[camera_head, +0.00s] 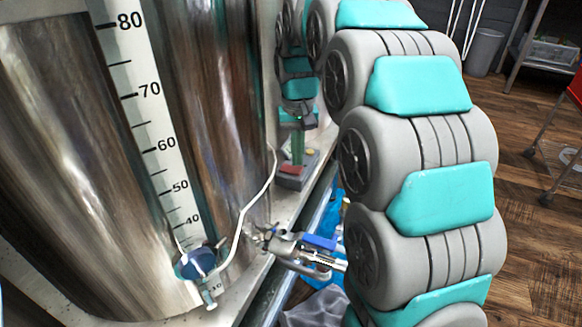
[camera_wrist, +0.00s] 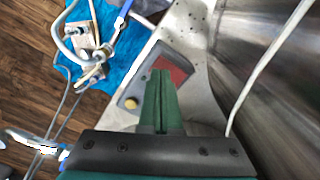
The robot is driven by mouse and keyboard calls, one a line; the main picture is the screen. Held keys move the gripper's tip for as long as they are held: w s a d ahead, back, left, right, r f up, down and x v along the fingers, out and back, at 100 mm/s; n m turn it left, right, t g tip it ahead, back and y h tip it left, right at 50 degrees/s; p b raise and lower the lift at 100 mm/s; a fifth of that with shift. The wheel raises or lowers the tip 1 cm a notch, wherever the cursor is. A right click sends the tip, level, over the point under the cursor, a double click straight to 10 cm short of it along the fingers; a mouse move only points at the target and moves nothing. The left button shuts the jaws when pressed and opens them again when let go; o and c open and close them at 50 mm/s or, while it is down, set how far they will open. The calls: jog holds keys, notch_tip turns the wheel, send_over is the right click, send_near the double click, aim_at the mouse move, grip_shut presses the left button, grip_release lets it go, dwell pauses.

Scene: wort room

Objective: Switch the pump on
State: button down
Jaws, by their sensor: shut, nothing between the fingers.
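A small grey control box (camera_head: 294,182) sits on the ledge at the foot of the steel tank. It has a red part (camera_head: 291,169) and a yellow button (camera_head: 311,152). My gripper (camera_head: 297,163) points down over the box with its green fingers shut and empty. In the wrist view the box (camera_wrist: 144,88) lies below the gripper (camera_wrist: 160,73); the fingertips overlap the edge of the red part (camera_wrist: 178,68), and the yellow button (camera_wrist: 131,102) is left of the fingers. I cannot tell whether the fingertips touch the box. The fingers hide part of it.
The steel tank (camera_head: 205,70) stands close beside the gripper. A white hose (camera_head: 244,211) and a blue-handled valve (camera_head: 318,242) are in front of the box. Fittings and hoses (camera_wrist: 90,48) lie over a blue sheet (camera_wrist: 125,40) below the ledge.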

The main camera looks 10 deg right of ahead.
aim_at(297, 169)
jog(key=shift+f, duration=0.3)
jog(key=shift+f, duration=0.3)
jog(key=shift+f, duration=0.3)
jog(key=shift+r, duration=0.1)
jog(key=shift+r+p, duration=1.1)
jog(key=shift+r, duration=1.85)
